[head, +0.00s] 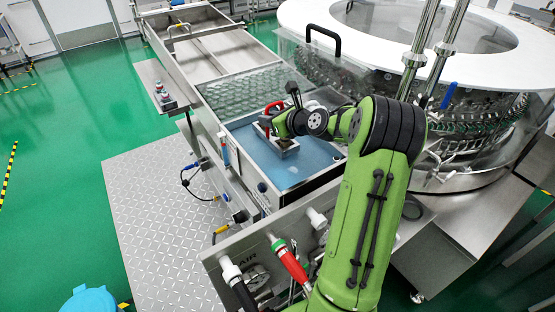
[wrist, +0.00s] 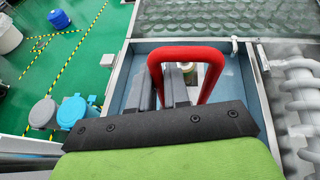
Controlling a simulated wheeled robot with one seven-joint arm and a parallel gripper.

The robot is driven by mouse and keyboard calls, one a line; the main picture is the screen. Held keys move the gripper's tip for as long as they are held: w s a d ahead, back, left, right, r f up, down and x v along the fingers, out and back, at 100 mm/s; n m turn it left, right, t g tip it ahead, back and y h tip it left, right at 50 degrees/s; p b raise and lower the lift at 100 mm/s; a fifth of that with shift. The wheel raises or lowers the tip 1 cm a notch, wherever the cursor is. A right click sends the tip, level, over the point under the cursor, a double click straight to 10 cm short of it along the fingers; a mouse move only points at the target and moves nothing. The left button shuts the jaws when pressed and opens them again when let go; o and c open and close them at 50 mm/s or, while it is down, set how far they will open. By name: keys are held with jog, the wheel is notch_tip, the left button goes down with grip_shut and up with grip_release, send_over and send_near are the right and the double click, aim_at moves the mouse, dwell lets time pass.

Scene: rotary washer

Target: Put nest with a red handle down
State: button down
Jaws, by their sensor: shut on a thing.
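The nest (head: 284,147) is a small metal box with a red handle (head: 272,106). It is at the blue-floored section (head: 305,163) of the long metal trough; whether it touches the floor I cannot tell. My gripper (head: 268,122) is shut on the nest by its red handle. In the wrist view the red handle (wrist: 188,53) arches up around the grey fingers of my gripper (wrist: 172,82). The nest's body is mostly hidden there by the fingers and the wrist.
Glass-like items (head: 255,91) in rows fill the trough section beyond. The round washer (head: 460,110) with its white ring top stands close on the right, with a clear panel carrying a black handle (head: 324,36). Blue floor is bare around the nest.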

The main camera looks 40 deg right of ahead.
aim_at(270, 144)
jog(key=f+b, duration=0.1)
jog(key=f, duration=0.8)
jog(key=shift+s+a+b, duration=0.1)
jog(key=shift+s+b, duration=0.1)
jog(key=shift+b, duration=0.2)
jog(key=shift+r, duration=0.15)
jog(key=c, duration=1.1)
grip_release()
jog(key=shift+f, duration=0.2)
jog(key=shift+r, duration=0.1)
jog(key=shift+s+r, duration=0.2)
jog(key=shift+s, duration=0.1)
jog(key=p+v, duration=0.1)
jog(key=v, duration=1)
jog(key=shift+s+r, duration=0.1)
jog(key=shift+s, duration=0.1)
